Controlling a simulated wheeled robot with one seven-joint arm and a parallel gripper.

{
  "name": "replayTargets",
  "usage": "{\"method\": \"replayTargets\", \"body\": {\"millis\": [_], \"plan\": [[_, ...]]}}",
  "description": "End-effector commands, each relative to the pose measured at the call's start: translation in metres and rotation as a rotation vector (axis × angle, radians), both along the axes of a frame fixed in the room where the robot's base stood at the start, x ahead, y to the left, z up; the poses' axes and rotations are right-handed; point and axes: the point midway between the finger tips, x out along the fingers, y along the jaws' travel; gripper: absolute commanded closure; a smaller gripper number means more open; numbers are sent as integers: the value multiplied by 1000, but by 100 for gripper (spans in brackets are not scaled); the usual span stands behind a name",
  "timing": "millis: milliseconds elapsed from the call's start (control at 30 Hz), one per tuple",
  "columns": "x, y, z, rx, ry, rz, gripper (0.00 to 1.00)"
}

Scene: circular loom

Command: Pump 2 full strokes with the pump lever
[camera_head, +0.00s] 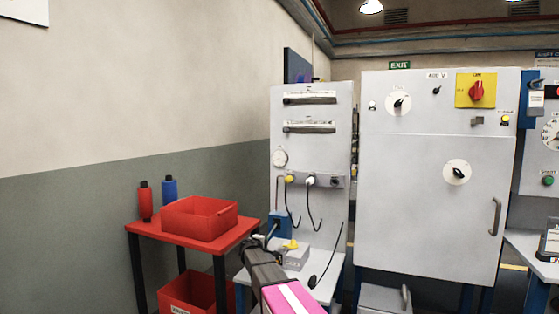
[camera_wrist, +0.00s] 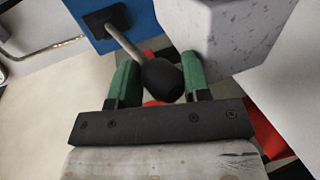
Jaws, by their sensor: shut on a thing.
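The pump lever is a grey rod with a round black knob (camera_wrist: 163,80). It comes out of a black plate on a blue housing (camera_wrist: 85,20) in the wrist view. In the head view the blue housing (camera_head: 281,221) stands at the left end of the white bench, and the lever's end is mostly hidden by my gripper (camera_head: 257,245). In the wrist view my gripper (camera_wrist: 159,68) has its two green fingers on either side of the knob, shut on it.
A grey box (camera_head: 296,260) with a yellow button sits on the bench just right of my gripper. A red table (camera_head: 180,240) with a red bin (camera_head: 199,219) and two bottles is at left. Hanging cables and a grey panel (camera_head: 312,110) stand behind.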

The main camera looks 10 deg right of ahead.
Motion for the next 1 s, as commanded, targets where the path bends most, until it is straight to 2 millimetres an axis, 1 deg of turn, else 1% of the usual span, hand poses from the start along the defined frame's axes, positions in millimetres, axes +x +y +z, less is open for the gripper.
{"method": "replayTargets", "body": {"millis": [33, 100, 267, 367, 533, 600, 767, 900, 1000], "plan": [[14, -11, 13, -12, -5, -16, 100], [14, -11, 23, -15, -7, -17, 100], [13, -11, 34, -17, -7, -20, 100], [13, -11, 48, -18, -9, -20, 100], [13, -12, 78, -19, -10, -19, 100], [12, -12, 85, -19, -10, -19, 100], [14, -13, 95, -18, -9, -18, 100], [19, -17, 113, -18, -10, -16, 100], [21, -18, 121, -19, -10, -15, 100]]}}
